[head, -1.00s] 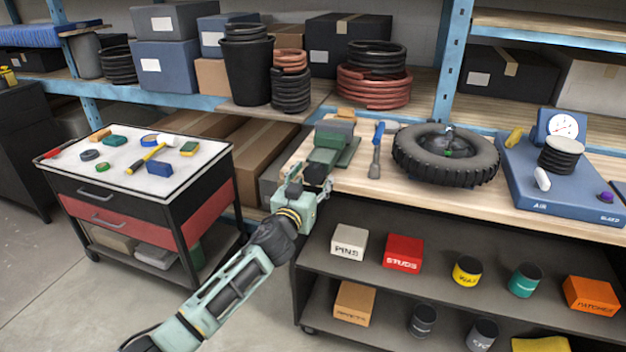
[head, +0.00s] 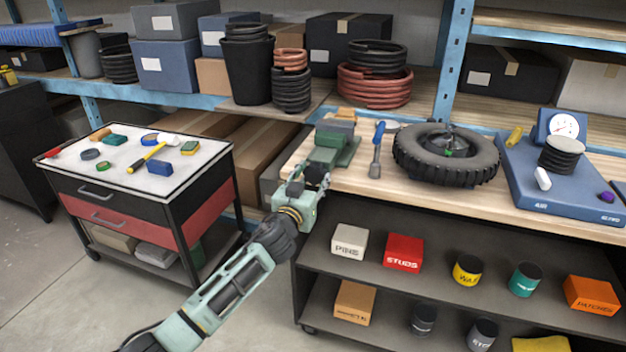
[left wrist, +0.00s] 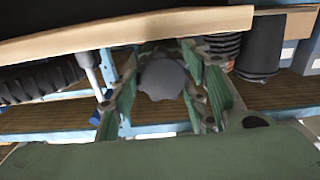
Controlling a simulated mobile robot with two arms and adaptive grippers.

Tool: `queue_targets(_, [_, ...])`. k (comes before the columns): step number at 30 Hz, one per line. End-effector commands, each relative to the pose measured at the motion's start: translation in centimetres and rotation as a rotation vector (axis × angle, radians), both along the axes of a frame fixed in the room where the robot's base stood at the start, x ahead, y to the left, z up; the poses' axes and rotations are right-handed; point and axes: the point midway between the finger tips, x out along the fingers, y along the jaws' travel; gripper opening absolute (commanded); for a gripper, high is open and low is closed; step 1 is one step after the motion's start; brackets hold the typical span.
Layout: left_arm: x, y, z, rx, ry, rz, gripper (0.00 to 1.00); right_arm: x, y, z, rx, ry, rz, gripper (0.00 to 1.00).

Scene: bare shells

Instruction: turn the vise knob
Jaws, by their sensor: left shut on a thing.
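The green vise (head: 330,145) sits at the left end of the wooden workbench, with grey blocks on top. Its round grey lobed knob (left wrist: 163,79) shows in the left wrist view, between the green fingers of my left gripper (left wrist: 160,90). In the head view my left gripper (head: 306,184) is at the bench's left front corner, at the near end of the vise, and hides the knob there. The fingers are shut on the knob. My right gripper is in neither view.
A tyre (head: 446,155) lies on the bench, right of a blue-handled tool (head: 377,150). A blue air gauge unit (head: 560,180) stands farther right. A tool cart (head: 140,200) stands left of my arm. Labelled boxes and cans fill the shelves under the bench.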

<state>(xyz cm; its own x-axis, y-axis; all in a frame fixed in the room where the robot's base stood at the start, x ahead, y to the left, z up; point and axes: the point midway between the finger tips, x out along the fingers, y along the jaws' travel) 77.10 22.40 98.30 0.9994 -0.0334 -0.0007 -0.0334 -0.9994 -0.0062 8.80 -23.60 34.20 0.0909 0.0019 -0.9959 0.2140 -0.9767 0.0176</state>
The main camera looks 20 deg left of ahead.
Motion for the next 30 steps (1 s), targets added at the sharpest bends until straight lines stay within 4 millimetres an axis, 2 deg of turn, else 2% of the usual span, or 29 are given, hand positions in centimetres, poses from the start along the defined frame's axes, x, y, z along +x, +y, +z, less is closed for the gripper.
queue_targets(20, [0.0, -0.14, 0.09, 0.099, -0.006, -0.003, 0.15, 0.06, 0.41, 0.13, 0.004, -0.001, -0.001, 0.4])
queue_targets(30, [0.02, -0.1, 0.17, 0.32, -0.016, -0.002, 0.15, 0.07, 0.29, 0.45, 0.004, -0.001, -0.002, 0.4])
